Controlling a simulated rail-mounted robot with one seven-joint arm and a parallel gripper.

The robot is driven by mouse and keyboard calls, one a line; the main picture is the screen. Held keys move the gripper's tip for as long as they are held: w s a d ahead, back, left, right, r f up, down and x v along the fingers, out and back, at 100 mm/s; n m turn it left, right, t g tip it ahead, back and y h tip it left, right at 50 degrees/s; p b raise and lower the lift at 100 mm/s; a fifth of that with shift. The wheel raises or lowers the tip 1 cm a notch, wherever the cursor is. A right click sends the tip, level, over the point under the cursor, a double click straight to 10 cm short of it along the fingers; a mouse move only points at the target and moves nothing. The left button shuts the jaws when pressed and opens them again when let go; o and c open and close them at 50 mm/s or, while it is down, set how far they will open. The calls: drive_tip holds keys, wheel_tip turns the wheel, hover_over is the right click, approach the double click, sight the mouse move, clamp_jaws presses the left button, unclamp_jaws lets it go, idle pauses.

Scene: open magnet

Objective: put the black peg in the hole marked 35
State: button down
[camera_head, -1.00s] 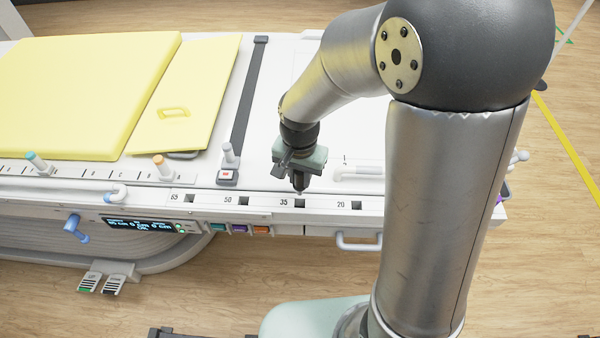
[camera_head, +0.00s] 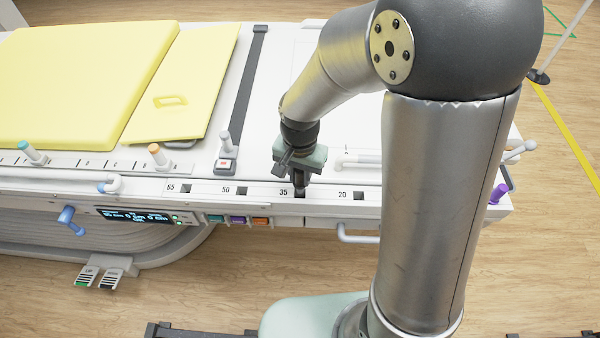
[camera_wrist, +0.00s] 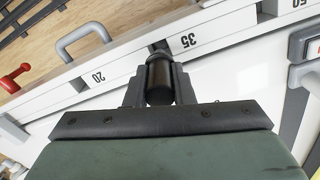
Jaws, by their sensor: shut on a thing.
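My gripper (camera_head: 300,174) is over the front rail of the table, shut on the black peg (camera_head: 300,190), which points down. In the wrist view the peg (camera_wrist: 159,80) sits between the two fingers of my gripper (camera_wrist: 160,88). The label 35 (camera_head: 283,192) is just left of the peg; it also shows in the wrist view (camera_wrist: 188,40). The peg's lower end overlaps the square hole beside that label and hides most of it. I cannot tell whether the tip is inside the hole or just above it.
Square holes marked 20 (camera_head: 358,196), 50 (camera_head: 242,190) and 65 (camera_head: 187,188) lie along the same rail (camera_head: 322,195). A grey handle (camera_head: 357,238) sticks out below. A grey-knobbed lever (camera_head: 225,140) and yellow pads (camera_head: 80,80) are to the left.

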sight(300, 184)
drive_tip(key=shift+f+b, duration=1.75)
drive_tip(key=shift+f, duration=0.3)
drive_tip(key=c, duration=1.1)
unclamp_jaws()
drive_tip(key=shift+c, duration=0.2)
drive_tip(key=shift+r, duration=0.1)
wheel_tip(300, 184, up, 17)
drive_tip(key=s+d+f+n, duration=0.2)
drive_tip(key=s+d+f, duration=0.1)
drive_tip(key=s+d, duration=0.2)
drive_tip(key=s+d+f+n, duration=0.3)
drive_tip(key=s+d, duration=0.3)
drive_tip(key=s, duration=0.3)
drive_tip(key=shift+f, duration=0.3)
